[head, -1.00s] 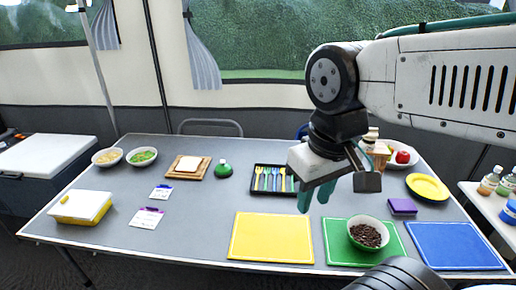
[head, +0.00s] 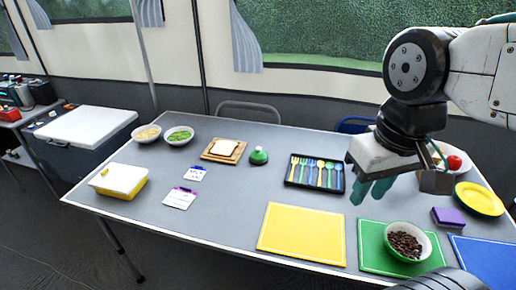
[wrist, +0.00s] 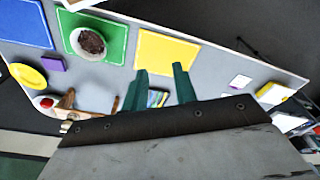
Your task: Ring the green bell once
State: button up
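The green bell (head: 259,156) stands upright on the grey table (head: 222,205), between the bread board and the cutlery tray. My gripper (head: 371,191) hangs above the table to the right of the bell in the head view, well apart from it. Its two teal fingers are spread with nothing between them; the wrist view also shows the gap between the fingertips (wrist: 160,82). I cannot make out the bell in the wrist view, where the gripper body covers much of the lower picture.
A cutlery tray (head: 315,186) lies between bell and gripper. A bread board (head: 238,155) stands left of the bell. Yellow (head: 302,235) and green (head: 372,262) mats lie in front, with a bowl of dark beans (head: 404,247) on the green one. Grey tabletop before the bell is clear.

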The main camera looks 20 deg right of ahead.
grip_shut()
dwell(1.5)
